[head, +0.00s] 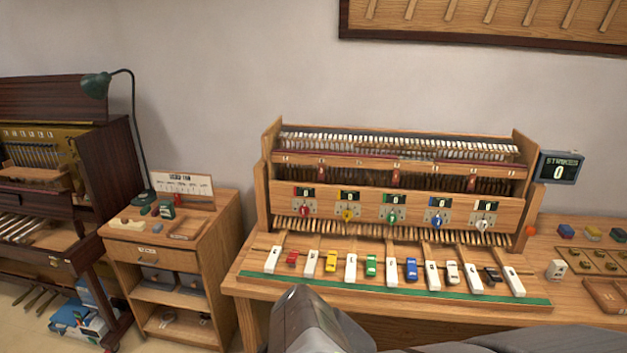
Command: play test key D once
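The piano action model stands on a wooden bench with a row of several white test keys along its front, from the leftmost key (273,260) through a middle key (391,272) to the rightmost key (513,281). The marks on the keys are too small to read, so I cannot tell which is D. All keys look level with one another. The strikes display (558,170) at the right reads 0. A grey part of my arm shows at the bottom centre, in front of the bench. My gripper's fingers are not visible.
Small blocks sit between the keys: red (292,257), yellow (331,261), green (371,266), blue (411,269), white (452,273) and black (492,274). A green strip (400,295) edges the bench front. Trays and blocks lie right; a small cabinet (175,255) stands left.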

